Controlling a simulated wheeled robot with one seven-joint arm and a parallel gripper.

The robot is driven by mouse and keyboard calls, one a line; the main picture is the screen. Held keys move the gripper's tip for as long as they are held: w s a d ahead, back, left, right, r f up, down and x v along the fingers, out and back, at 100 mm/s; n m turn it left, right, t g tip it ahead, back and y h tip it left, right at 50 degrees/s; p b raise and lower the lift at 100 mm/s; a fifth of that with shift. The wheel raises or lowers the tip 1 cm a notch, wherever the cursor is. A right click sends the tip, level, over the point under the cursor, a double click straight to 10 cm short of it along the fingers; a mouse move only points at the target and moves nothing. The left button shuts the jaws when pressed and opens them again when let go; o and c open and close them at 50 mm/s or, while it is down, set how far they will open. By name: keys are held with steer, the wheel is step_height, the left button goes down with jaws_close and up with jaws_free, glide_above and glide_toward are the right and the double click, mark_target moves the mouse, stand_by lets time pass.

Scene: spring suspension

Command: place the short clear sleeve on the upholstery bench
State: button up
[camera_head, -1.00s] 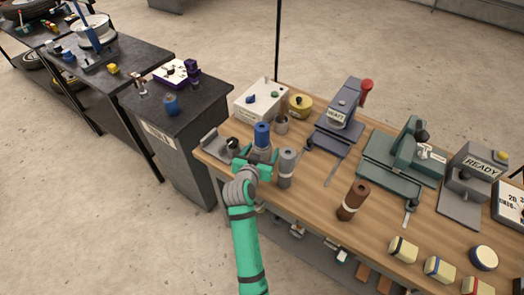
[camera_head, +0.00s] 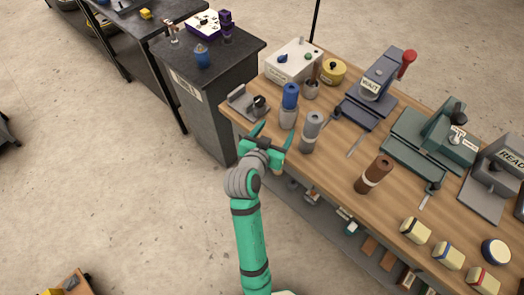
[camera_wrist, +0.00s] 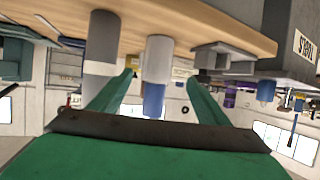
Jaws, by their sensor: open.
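A blue-topped cylinder with a pale grey lower part (camera_head: 289,107) stands upright near the left end of the wooden bench (camera_head: 335,155). I cannot tell whether it is the short clear sleeve. In the wrist view, which is upside down, its pale part and blue end (camera_wrist: 156,75) show between my fingers, beyond the tips. My gripper (camera_head: 270,134) is open and empty, at the bench's near edge, apart from the cylinder. A dark bench with a label plate (camera_head: 188,88) stands to the left; its label is unreadable here, so I cannot tell which bench is the upholstery bench.
A grey cylinder (camera_head: 312,130) with a white band stands just right of the blue-topped one. A brown cylinder (camera_head: 373,174) stands farther right. A grey bracket (camera_head: 246,103), a white box (camera_head: 292,61) and a press (camera_head: 376,88) are close by. Open floor lies left of my arm.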

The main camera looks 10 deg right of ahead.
steer(key=s+a+f+n+t+y, duration=0.1)
steer(key=s+a+f+n+y, duration=0.15)
steer(key=s, duration=0.35)
steer(key=s+a+f+n+y, duration=0.1)
steer(key=s+a+f, duration=0.3)
steer(key=s, duration=0.2)
steer(key=s+a+f+n+t+y, duration=0.1)
steer(key=s+a+f+n+y, duration=0.1)
steer(key=s+a+f, duration=0.3)
steer(key=s+r+t+y, duration=0.1)
steer(key=s+r, duration=0.3)
steer(key=s, duration=0.5)
steer(key=s+a+r, duration=0.1)
steer(key=s+r, duration=0.3)
steer(key=s, duration=0.6)
steer(key=shift+n+t+y, duration=0.35)
steer(key=shift+n+t, duration=0.05)
steer(key=shift+n, duration=0.05)
